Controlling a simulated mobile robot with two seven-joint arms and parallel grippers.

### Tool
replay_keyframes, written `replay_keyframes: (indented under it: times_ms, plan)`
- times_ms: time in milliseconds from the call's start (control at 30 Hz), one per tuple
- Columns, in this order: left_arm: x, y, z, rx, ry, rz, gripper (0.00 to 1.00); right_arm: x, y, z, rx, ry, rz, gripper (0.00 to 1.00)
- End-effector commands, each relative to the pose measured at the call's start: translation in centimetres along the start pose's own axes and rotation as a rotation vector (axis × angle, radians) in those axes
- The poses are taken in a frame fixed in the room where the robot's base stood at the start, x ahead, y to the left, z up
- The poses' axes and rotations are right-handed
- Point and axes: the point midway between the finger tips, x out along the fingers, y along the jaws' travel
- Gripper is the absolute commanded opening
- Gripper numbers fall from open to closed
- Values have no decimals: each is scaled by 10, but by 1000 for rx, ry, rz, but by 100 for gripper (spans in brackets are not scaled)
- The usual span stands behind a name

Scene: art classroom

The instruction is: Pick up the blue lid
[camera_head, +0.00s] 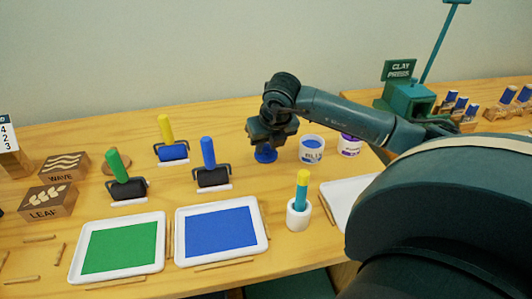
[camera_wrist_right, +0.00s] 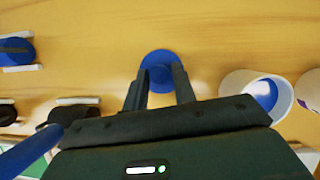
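The blue lid (camera_head: 266,155) is on the table, just below my right gripper (camera_head: 270,143) in the head view. In the right wrist view the lid (camera_wrist_right: 160,64) is a round blue disc with a raised centre. The two fingers of my right gripper (camera_wrist_right: 160,82) are apart, one on each side of the lid's near part. I cannot tell if the fingers touch it. A white paint pot with blue paint (camera_head: 312,149) stands just right of the lid; it also shows in the right wrist view (camera_wrist_right: 232,82). My left gripper is not in view.
Another pot (camera_head: 350,146) stands further right. A blue-handled roller (camera_head: 211,170) stands left of the lid. Blue (camera_head: 264,238) and green (camera_head: 78,272) paint trays lie in front. A white cup (camera_head: 298,216) holds a yellow-and-blue stick. Bare table lies behind the lid.

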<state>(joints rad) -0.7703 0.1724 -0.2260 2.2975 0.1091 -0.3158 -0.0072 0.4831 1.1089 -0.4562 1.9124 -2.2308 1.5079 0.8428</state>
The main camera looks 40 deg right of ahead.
Motion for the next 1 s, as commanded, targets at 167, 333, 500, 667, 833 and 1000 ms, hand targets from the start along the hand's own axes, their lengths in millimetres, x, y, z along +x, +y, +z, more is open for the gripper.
replay_keyframes:
  times_ms: [167,333,500,667,833,1000]
  plan:
    - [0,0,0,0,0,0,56,0,0,0,0,0,0,12]
    - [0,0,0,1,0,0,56,0,0,0,0,-1,0,0]
    - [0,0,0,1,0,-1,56,0,0,0,0,-1,0,0]
    - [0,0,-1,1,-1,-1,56,-11,0,6,1,-3,1,0]
    - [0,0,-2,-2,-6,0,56,-42,0,19,1,-7,2,0]
    - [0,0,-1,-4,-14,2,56,-73,0,31,1,-5,1,0]
